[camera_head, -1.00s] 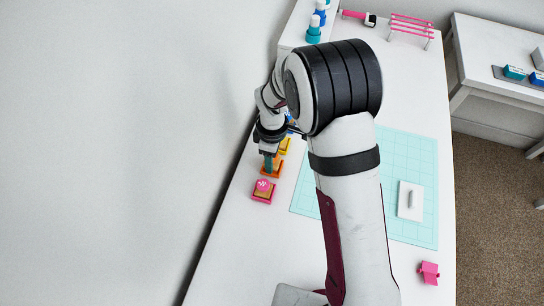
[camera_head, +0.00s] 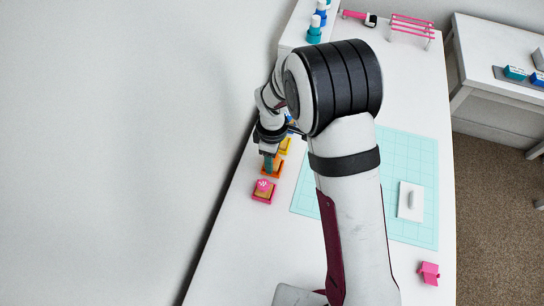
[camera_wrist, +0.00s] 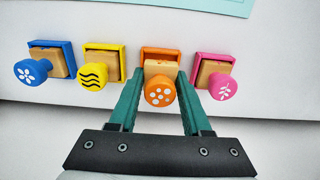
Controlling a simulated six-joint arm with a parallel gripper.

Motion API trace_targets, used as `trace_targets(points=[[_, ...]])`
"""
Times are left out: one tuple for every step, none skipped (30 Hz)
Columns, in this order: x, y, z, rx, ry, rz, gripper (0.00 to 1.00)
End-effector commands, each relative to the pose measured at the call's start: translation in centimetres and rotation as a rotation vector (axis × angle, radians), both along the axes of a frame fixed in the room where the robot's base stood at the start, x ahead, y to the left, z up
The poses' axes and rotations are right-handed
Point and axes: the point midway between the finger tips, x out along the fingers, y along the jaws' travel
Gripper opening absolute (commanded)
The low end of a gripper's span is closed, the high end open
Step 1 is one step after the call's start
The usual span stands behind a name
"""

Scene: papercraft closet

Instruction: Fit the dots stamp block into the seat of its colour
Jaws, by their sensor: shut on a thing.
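The dots stamp block has an orange knob with white dots (camera_wrist: 158,91) on a wooden body (camera_wrist: 160,67). In the wrist view it is between the teal fingers of my gripper (camera_wrist: 160,76), which is shut on it. The orange seat (camera_wrist: 160,53) shows behind the wooden body, directly in line with it. In the head view my gripper (camera_head: 269,161) is over the orange seat (camera_head: 275,171), and the block is mostly hidden.
The blue flower stamp (camera_wrist: 32,71), yellow waves stamp (camera_wrist: 92,77) and pink leaf stamp (camera_wrist: 222,87) stand in seats of their own colours, close on both sides. A teal cutting mat (camera_head: 402,160) with a white handled block (camera_head: 411,200) lies to the right.

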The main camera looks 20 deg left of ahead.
Motion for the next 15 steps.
trace_targets(points=[[0.00,0.00,-0.01,0.000,0.000,0.000,0.00],[0.00,0.00,-0.03,0.000,0.000,0.000,0.00],[0.00,0.00,-0.07,0.000,0.000,0.000,0.00],[0.00,0.00,-0.12,0.000,0.000,0.000,0.00],[0.00,0.00,-0.18,0.000,0.000,0.000,0.00],[0.01,0.00,-0.27,0.000,0.000,0.000,0.00],[0.01,0.00,-0.35,0.000,0.000,0.000,0.00],[0.01,0.00,-0.43,0.000,0.000,0.000,0.00],[0.00,0.00,-0.54,0.000,0.000,0.000,0.00],[0.00,0.00,-0.62,0.000,0.001,0.000,0.00],[0.00,-0.01,-0.69,0.000,0.001,0.000,0.00],[0.00,0.00,-0.75,0.000,0.001,0.000,0.00],[0.01,0.00,-0.72,0.000,0.000,0.000,0.00],[0.01,0.00,-0.69,0.000,0.000,0.000,0.00],[0.02,0.01,-0.62,0.000,0.000,0.000,0.00]])
